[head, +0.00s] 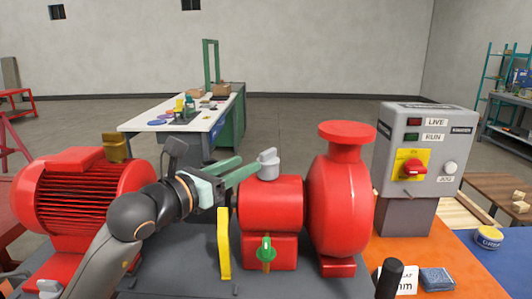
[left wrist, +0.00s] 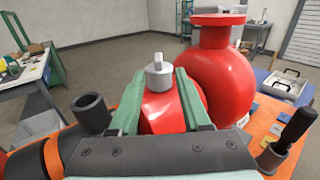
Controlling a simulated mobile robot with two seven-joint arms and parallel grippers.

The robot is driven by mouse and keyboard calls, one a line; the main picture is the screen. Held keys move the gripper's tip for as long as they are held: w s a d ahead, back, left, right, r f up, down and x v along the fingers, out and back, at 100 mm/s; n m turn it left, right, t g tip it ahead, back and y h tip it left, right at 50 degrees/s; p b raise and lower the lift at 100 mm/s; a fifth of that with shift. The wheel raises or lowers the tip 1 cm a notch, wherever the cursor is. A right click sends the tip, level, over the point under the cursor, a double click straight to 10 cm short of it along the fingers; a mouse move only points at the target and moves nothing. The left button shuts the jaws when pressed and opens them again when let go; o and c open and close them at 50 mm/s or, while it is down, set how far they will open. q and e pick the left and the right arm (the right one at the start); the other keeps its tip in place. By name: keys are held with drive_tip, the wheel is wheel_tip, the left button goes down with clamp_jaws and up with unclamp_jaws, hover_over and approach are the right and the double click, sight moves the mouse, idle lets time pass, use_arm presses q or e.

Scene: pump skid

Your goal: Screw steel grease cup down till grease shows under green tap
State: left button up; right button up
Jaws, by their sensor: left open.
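The steel grease cup (head: 268,164) is grey with a raised grip on top. It stands upright on the red bearing housing (head: 270,203), and it also shows in the left wrist view (left wrist: 158,76). The green tap (head: 266,248) is on the front of the housing, its handle upright; I can make out no grease below it. My left gripper (head: 249,165) is open, its green fingers reaching toward the cup from the left. In the left wrist view the fingers lie either side of the cup, which stands near their tips; contact cannot be told. My right gripper is not in view.
A red motor (head: 82,195) stands left, a yellow guard (head: 223,245) near the housing, and the red pump casing (head: 340,205) close on the right. A grey control box (head: 425,150) stands further right. A black-handled tool (head: 390,278) stands upright at front right.

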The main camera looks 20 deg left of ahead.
sight(271, 148)
use_arm(q)
drive_tip(key=x, duration=0.1)
drive_tip(key=p+x, duration=0.1)
drive_tip(key=x, duration=0.1)
drive_tip(key=r+x, duration=0.1)
drive_tip(key=x, duration=0.1)
drive_tip(key=shift+w, duration=0.1)
drive_tip(key=p+x, duration=0.1)
drive_tip(key=x, duration=0.4)
drive_tip(key=shift+w+f+p, duration=0.1)
drive_tip(key=shift+w+p, duration=0.2)
drive_tip(key=shift+x, duration=0.95)
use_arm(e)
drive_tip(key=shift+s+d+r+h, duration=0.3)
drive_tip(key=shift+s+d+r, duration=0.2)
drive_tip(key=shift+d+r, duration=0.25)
use_arm(q)
drive_tip(key=shift+c, duration=0.2)
drive_tip(key=shift+f, duration=0.1)
clamp_jaws()
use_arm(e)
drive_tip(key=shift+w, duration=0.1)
